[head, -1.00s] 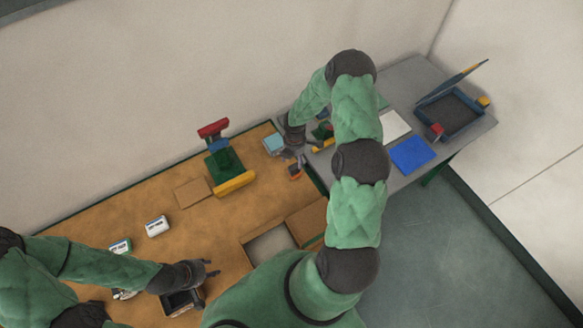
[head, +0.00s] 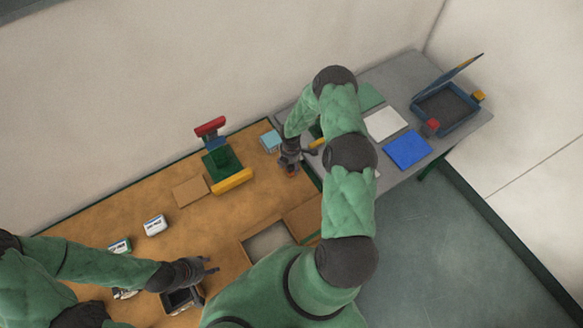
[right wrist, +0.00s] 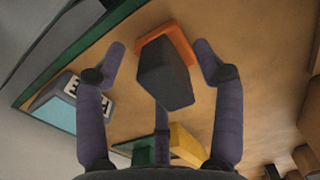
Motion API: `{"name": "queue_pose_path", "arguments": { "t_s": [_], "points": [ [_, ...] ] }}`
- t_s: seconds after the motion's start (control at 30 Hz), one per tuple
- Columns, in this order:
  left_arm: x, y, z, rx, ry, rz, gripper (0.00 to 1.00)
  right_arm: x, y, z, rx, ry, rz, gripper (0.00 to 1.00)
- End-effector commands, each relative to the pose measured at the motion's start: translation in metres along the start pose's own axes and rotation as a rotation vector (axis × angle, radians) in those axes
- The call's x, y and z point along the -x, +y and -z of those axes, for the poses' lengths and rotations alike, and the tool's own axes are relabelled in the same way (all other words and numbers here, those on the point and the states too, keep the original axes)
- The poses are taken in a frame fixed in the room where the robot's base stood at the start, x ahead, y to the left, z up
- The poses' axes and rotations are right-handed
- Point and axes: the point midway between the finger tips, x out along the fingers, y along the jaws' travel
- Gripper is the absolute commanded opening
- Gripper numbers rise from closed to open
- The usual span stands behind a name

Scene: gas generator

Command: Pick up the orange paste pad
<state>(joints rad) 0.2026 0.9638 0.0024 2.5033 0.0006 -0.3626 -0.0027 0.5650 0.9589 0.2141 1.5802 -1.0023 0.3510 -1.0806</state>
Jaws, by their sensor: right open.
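The paste pad (right wrist: 178,42) has an orange base with a dark grey block on it. In the right wrist view it lies on the wooden table between my right gripper's spread fingers. My right gripper (right wrist: 160,58) is open, one finger on either side of the pad; I cannot tell whether either touches it. In the head view, my right gripper (head: 291,168) is low over the table, with only a bit of the orange showing beneath it. My left gripper (head: 213,264) is open and empty, above a small dark box (head: 178,300) at the lower left.
A light-blue box (head: 270,140) stands close to my right gripper. A green, yellow and red apparatus (head: 222,166) stands left of it. An open cardboard box (head: 304,218) is in front. A grey table with a blue sheet (head: 408,150) and hinged-lid tray (head: 444,107) adjoins at right.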

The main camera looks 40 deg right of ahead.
Motion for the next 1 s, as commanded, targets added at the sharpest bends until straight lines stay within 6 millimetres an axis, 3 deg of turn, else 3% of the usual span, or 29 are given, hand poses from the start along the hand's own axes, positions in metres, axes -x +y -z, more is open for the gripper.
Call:
{"name": "queue_pose_path", "arguments": {
  "t_s": [0.1, 0.3, 0.33, 0.77, 1.0],
  "points": [
    [0.0, 0.0, 0.0, 0.0, 0.0, 0.0, 0.4, 0.0, 0.0, 0.0, 0.0, 0.0, 0.0, 0.66],
    [0.0, 0.0, 0.0, 0.0, 0.0, 0.0, 0.4, 0.0, 0.0, 0.0, 0.0, 0.0, 0.0, 0.09],
    [0.0, 0.0, 0.0, 0.0, 0.0, 0.0, 0.4, 0.0, 0.0, 0.0, 0.0, 0.0, 0.0, 0.07],
    [0.0, 0.0, 0.0, 0.0, 0.0, 0.0, 0.4, 0.002, 0.0, 0.0, 0.0, 0.0, 0.0, 0.06],
    [-0.004, -0.001, 0.0, 0.0, 0.0, 0.0, 0.4, 0.016, 0.001, 0.0, 0.0, -0.001, -0.002, 0.06]
  ]
}}
